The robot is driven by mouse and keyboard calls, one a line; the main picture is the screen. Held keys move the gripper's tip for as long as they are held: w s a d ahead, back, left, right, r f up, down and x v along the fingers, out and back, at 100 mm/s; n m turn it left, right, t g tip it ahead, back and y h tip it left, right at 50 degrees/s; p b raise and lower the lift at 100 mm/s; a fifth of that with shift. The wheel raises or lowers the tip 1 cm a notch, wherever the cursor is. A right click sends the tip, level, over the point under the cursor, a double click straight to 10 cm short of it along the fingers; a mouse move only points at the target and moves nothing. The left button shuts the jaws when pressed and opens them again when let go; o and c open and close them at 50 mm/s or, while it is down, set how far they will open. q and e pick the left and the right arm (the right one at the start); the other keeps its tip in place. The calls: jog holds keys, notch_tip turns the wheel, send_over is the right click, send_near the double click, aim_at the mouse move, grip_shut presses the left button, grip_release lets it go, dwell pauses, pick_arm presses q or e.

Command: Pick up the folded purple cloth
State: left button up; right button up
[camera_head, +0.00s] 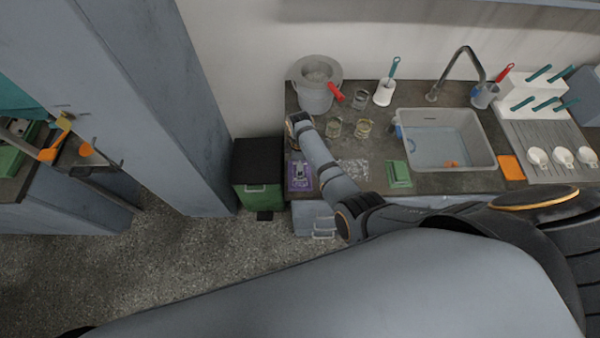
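The folded purple cloth (291,184) lies at the left front end of the dark counter. My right arm reaches across from the right and its wrist stands over this end of the counter. A small grey shape on the cloth appears to be the end of my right gripper (299,169). It is too small to tell whether its fingers are open or grip the cloth. My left gripper is not in view.
A green cloth (399,174) and a clear patterned patch (352,170) lie to the right. Several glasses (334,128), a grey bucket (315,98) and a sink (489,148) stand behind. A green-fronted bin (258,196) and a pillar (175,110) stand left.

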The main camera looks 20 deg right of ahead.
jog(key=shift+f, duration=0.45)
jog(key=shift+w+a+f, duration=0.15)
jog(key=shift+f, duration=0.15)
jog(key=f+b, duration=0.5)
jog(key=b, duration=0.1)
jog(key=shift+s+f, duration=0.1)
jog(key=shift+s, duration=0.1)
jog(key=shift+r, duration=0.2)
jog(key=c, duration=0.8)
jog(key=shift+r+p, duration=0.1)
jog(key=shift+p, duration=0.25)
